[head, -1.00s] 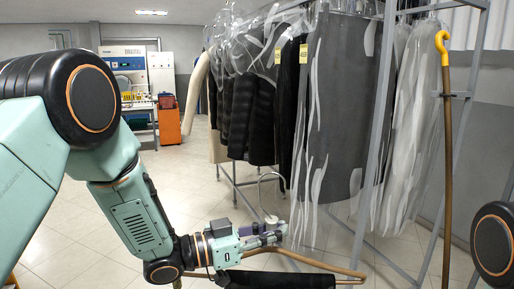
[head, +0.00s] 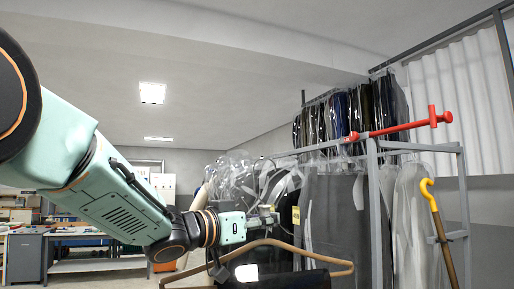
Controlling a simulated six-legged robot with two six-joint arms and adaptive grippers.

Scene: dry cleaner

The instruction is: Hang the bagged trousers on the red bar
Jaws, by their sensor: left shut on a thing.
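The red bar (head: 400,129) sticks out at the upper right, above the grey rack frame, with an upright red end piece at its right end. My left gripper (head: 268,219) is shut on a brown hanger (head: 300,246), around its upper middle. The dark bagged trousers (head: 285,279) hang from the hanger and are cut off by the bottom edge. The hanger is below and left of the red bar, apart from it. Its hook is hard to tell against the clear bags behind. My right gripper is out of view.
Bagged garments (head: 335,215) fill the rack behind the hanger. A grey rack post (head: 375,220) stands below the bar. A pole with a yellow hook (head: 427,187) leans at the right. More bagged garments (head: 350,110) hang high at the back. Room above the hanger looks free.

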